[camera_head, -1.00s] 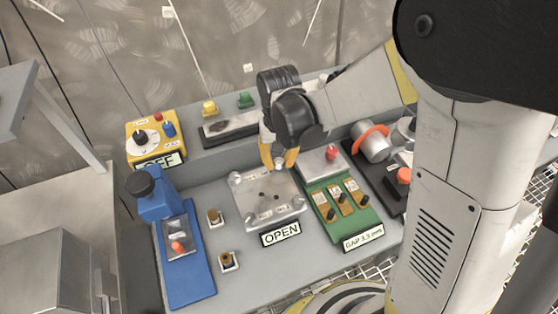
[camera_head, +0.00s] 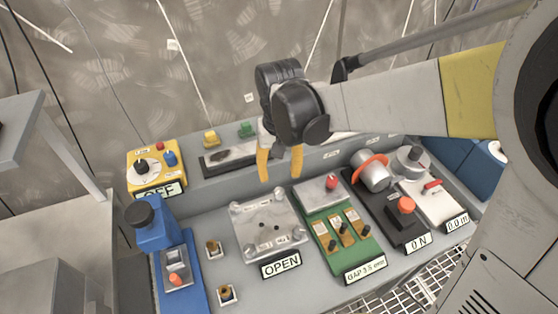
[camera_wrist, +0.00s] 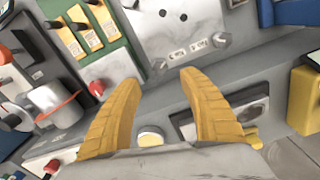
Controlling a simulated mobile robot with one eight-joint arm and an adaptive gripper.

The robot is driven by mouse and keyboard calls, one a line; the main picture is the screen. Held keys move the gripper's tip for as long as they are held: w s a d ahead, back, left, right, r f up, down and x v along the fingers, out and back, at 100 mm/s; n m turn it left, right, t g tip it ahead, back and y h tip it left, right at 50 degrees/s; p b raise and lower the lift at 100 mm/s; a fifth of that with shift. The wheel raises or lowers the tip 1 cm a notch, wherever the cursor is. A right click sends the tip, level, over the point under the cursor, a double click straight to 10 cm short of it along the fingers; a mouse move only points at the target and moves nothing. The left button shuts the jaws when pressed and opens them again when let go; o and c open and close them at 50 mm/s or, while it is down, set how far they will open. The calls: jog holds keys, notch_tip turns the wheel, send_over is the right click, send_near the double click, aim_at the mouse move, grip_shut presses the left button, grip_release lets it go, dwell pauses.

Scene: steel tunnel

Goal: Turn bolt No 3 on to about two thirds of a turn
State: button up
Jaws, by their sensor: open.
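A grey metal plate (camera_head: 268,232) with corner bolts lies on the bench behind an "OPEN" sign. Its far right bolt (camera_head: 280,197) and far left bolt (camera_head: 236,208) show in the head view, as does the near right bolt (camera_head: 299,233). Which one is No 3 I cannot read. My gripper (camera_head: 280,177) is open and empty, raised beyond the plate's far edge. In the wrist view my gripper (camera_wrist: 157,80) has its yellow fingers apart, and the far right bolt (camera_wrist: 160,65) shows just past and between the tips. The far left bolt (camera_wrist: 220,40) lies right of it.
The green gap board (camera_head: 335,228) and a black device with an orange ring (camera_head: 372,168) stand to the right. A blue lever device (camera_head: 172,255) and yellow switch box (camera_head: 155,163) stand left. Two small brown-topped fittings (camera_head: 214,248) lie between.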

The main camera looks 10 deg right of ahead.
jog(key=shift+r, duration=1.85)
jog(key=s+d+r+t, duration=0.4)
jog(key=s+d+t, duration=0.3)
jog(key=s+d, duration=0.3)
jog(key=d, duration=0.3)
jog(key=shift+s+d+r+m, duration=0.2)
jog(key=shift+s+d+m, duration=0.05)
jog(key=shift+s+m, duration=0.1)
